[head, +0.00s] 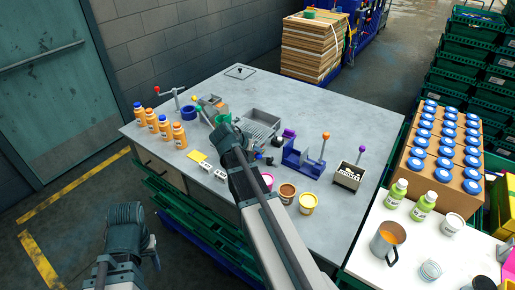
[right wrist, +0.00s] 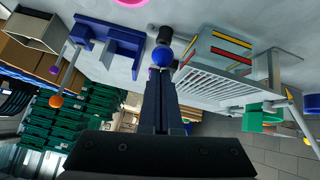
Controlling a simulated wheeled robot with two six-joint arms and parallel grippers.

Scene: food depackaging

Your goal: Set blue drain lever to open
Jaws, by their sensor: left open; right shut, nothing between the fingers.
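The blue drain lever shows in the right wrist view as a blue ball knob (right wrist: 162,56) by a dark cylindrical base (right wrist: 164,37), beside the grey slatted sink (right wrist: 215,80). My right gripper (right wrist: 161,74) is shut and empty, its fingertips right at the knob; I cannot tell whether they touch it. In the head view the right gripper (head: 258,157) is beside the grey sink (head: 264,125), and the knob is small and partly hidden there. My left gripper (head: 150,246) is open and empty, low at the left, away from the table.
A blue fixture (head: 303,160) with an orange-knobbed lever (head: 326,136) stands right of the right gripper. Several orange bottles (head: 179,136) line the table's left side. Tubs (head: 307,203) stand near the front edge. The table's back right is clear.

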